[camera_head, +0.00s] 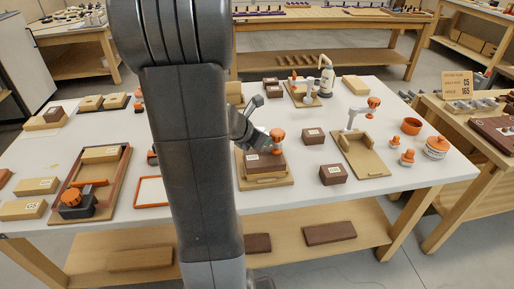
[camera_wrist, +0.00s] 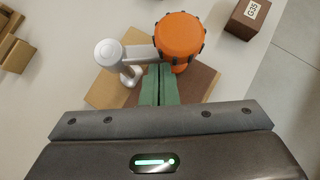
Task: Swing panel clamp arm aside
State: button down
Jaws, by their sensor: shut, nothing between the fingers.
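The panel clamp has a silver arm (camera_wrist: 138,53) running from a silver post (camera_wrist: 108,50) to a ribbed orange knob (camera_wrist: 180,36); the knob also shows in the head view (camera_head: 277,134). The arm lies over a brown block (camera_wrist: 205,78) on a wooden base (camera_head: 266,182). My gripper (camera_wrist: 160,70) is shut and empty, its green fingers together. In the wrist view the fingertips are beside the clamp arm, between post and knob; I cannot tell whether they touch it. My arm hides the left part of this station in the head view.
Loose brown blocks (camera_head: 333,174) lie near the base, one labelled G35 (camera_wrist: 248,18). Orange-topped items (camera_head: 436,147) stand farther right. White tabletop (camera_head: 300,196) is clear in front.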

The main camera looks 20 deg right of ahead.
jog(key=d+n+t+y+b, duration=0.1)
jog(key=d+n+t+b, duration=0.1)
jog(key=shift+s+f+n, duration=0.1)
jog(key=shift+n, duration=0.3)
jog(key=shift+d+n+t+y, duration=0.3)
jog(key=shift+d+n+y, duration=0.2)
jog(key=shift+n, duration=0.2)
jog(key=shift+w+d+b, duration=0.35)
jog(key=shift+w+d, duration=0.3)
jog(key=shift+d, duration=0.2)
jog(key=shift+w+d, duration=0.6)
jog(key=shift+d, duration=0.1)
